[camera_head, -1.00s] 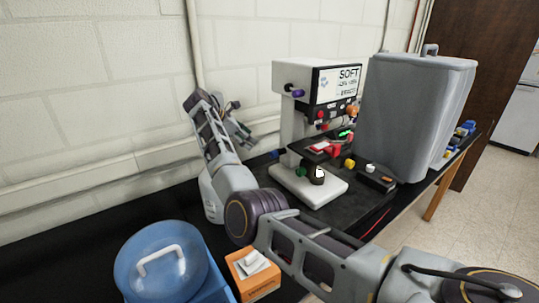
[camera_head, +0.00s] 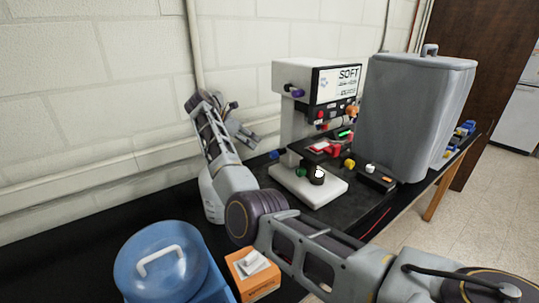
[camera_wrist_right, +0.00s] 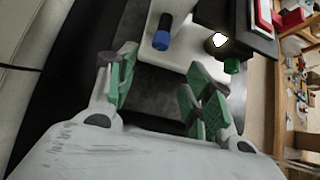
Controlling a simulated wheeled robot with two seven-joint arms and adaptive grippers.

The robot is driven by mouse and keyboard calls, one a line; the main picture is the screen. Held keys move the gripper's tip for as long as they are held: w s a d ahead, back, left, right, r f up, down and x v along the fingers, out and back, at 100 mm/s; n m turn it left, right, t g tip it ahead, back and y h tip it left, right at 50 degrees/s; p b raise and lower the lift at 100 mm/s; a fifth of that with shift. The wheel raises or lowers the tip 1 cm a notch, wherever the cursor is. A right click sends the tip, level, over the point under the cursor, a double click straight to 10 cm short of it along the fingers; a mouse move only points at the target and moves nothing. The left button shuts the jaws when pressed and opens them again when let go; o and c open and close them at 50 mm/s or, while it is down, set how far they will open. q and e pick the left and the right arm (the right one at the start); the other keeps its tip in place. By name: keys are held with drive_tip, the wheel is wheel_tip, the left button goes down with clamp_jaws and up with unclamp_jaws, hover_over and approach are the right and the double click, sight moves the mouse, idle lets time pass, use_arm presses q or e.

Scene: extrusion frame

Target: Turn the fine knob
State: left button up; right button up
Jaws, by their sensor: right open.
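The white microscope-like instrument (camera_head: 292,120) stands on the black bench. A blue knob (camera_head: 275,154) sticks out low on its left side, and a purple knob (camera_head: 297,93) sits higher. The blue knob (camera_wrist_right: 162,40) and a green knob (camera_wrist_right: 231,66) show in the right wrist view; which one is the fine knob I cannot tell. My right gripper (camera_head: 246,132) is to the left of the instrument, apart from it. In the wrist view this gripper (camera_wrist_right: 163,78) is open, with nothing between its green pads; the blue knob is beyond the fingertips. My left gripper is out of view.
A large grey bin (camera_head: 412,115) stands right of the instrument. A blue lidded container (camera_head: 160,270) and an orange box (camera_head: 253,281) are near the front. The wall (camera_head: 100,120) runs close behind my right gripper. Small coloured parts crowd the instrument's right side.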

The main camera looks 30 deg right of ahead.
sight(271, 155)
drive_tip(key=shift+p+x, duration=0.8)
drive_tip(key=shift+x, duration=5.9)
drive_tip(key=shift+c, duration=0.4)
drive_tip(key=c, duration=0.9)
